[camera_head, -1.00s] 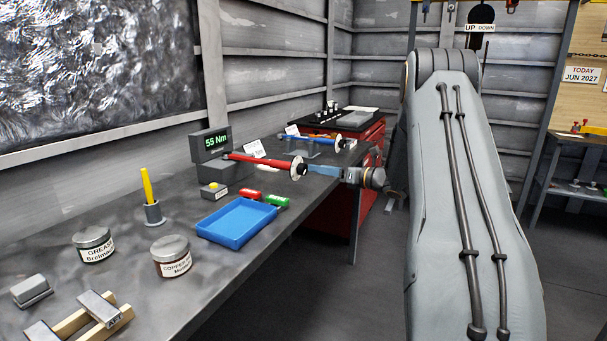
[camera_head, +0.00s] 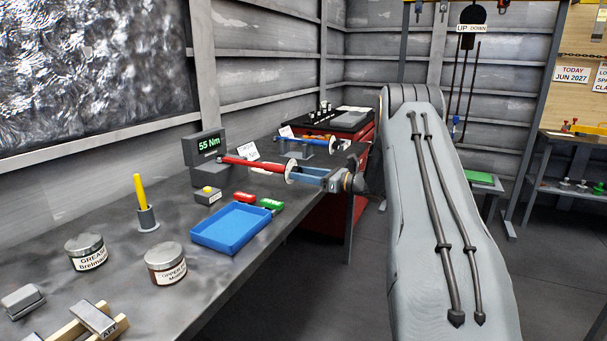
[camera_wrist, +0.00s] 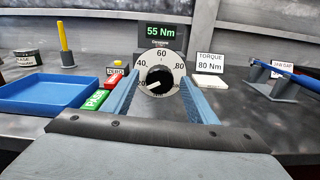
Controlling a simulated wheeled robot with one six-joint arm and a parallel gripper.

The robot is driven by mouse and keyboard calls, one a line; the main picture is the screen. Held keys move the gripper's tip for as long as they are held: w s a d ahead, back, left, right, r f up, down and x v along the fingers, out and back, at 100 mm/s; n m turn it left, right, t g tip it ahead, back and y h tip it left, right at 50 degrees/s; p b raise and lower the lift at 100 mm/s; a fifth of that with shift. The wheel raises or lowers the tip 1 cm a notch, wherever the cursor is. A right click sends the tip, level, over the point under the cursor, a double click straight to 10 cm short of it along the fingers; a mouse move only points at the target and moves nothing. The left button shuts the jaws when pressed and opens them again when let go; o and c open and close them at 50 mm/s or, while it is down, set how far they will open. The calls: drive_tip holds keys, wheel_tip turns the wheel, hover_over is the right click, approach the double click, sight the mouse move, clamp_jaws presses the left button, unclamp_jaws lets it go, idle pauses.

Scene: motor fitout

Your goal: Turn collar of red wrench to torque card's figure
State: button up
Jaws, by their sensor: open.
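The red wrench (camera_head: 250,163) lies level at the torque tester (camera_head: 205,148), whose green display reads 55 Nm. Its end has a white numbered dial (camera_wrist: 173,60) around a black collar knob (camera_wrist: 159,79). The knob's white mark points to the lower left. The torque card (camera_wrist: 210,63) right of the dial reads 80 Nm. My gripper (camera_wrist: 160,88) is open, its blue fingers on either side of the knob and dial in the wrist view. In the head view the fingers reach close to the dial; contact cannot be told.
A blue wrench (camera_head: 310,139) rests on a stand farther back. A yellow-topped button box (camera_head: 208,195), red and green blocks (camera_head: 270,205) and a blue tray (camera_head: 231,228) are in front. Jars (camera_head: 165,263) stand nearer on the grey bench (camera_head: 130,290).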

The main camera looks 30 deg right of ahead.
drive_tip(key=c, duration=1.1)
drive_tip(key=shift+o, duration=0.2)
